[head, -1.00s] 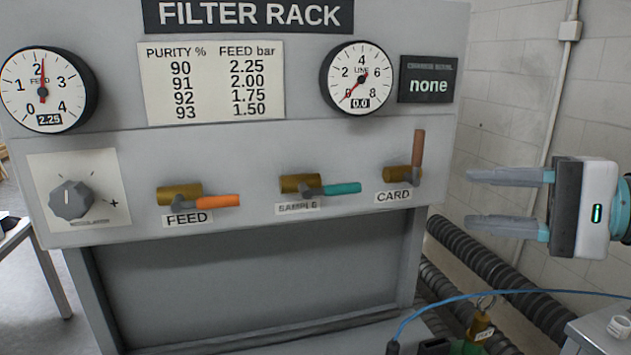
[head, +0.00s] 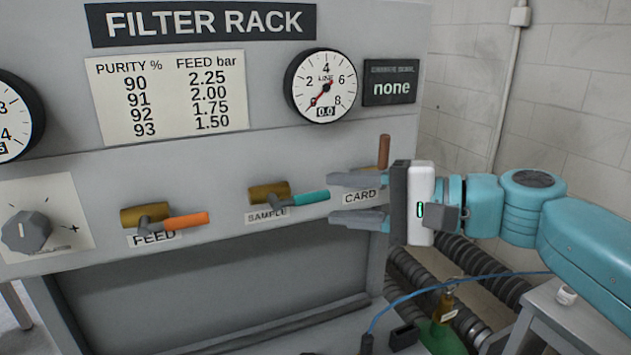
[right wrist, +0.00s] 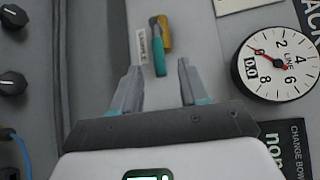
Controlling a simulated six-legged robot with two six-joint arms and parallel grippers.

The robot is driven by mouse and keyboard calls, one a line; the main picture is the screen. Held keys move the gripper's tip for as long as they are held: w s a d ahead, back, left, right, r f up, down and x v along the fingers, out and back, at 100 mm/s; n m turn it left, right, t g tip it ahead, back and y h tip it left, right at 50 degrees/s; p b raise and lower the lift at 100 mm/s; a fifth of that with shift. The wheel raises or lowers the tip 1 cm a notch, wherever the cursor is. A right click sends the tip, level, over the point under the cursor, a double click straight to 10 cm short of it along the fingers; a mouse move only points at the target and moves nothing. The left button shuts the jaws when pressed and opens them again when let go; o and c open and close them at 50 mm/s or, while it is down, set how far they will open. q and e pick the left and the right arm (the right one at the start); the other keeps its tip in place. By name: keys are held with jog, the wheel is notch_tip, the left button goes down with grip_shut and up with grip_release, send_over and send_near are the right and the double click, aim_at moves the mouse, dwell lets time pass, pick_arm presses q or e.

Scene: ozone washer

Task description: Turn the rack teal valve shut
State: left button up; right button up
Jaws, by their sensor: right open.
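The teal valve handle (head: 311,198) on the filter rack points to the right, level, from its brass body (head: 269,192) above the SAMPLE label. My right gripper (head: 332,199) is open and empty, with its fingers pointing left at the handle's end. In the right wrist view the teal handle (right wrist: 159,61) lies ahead of the open gripper (right wrist: 160,67), between the lines of its two fingers. I cannot tell whether the fingertips reach past the handle's end. My left gripper is not in view.
The orange FEED handle (head: 186,221) is to the left. A grey knob (head: 27,231) is at far left. A blue hose (head: 450,287) and ribbed ducts (head: 484,265) lie below right.

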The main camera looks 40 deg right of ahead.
aim_at(323, 198)
jog(key=x, duration=0.3)
jog(key=shift+w+d+f+p, duration=0.1)
jog(key=shift+w+p, duration=0.25)
jog(key=shift+w, duration=0.1)
jog(key=shift+w+a, duration=0.2)
jog(key=shift+w, duration=0.05)
jog(key=shift+a, duration=0.3)
jog(key=shift+w+f, duration=0.15)
jog(key=shift+w, duration=0.1)
jog(key=shift+d, duration=0.1)
grip_shut()
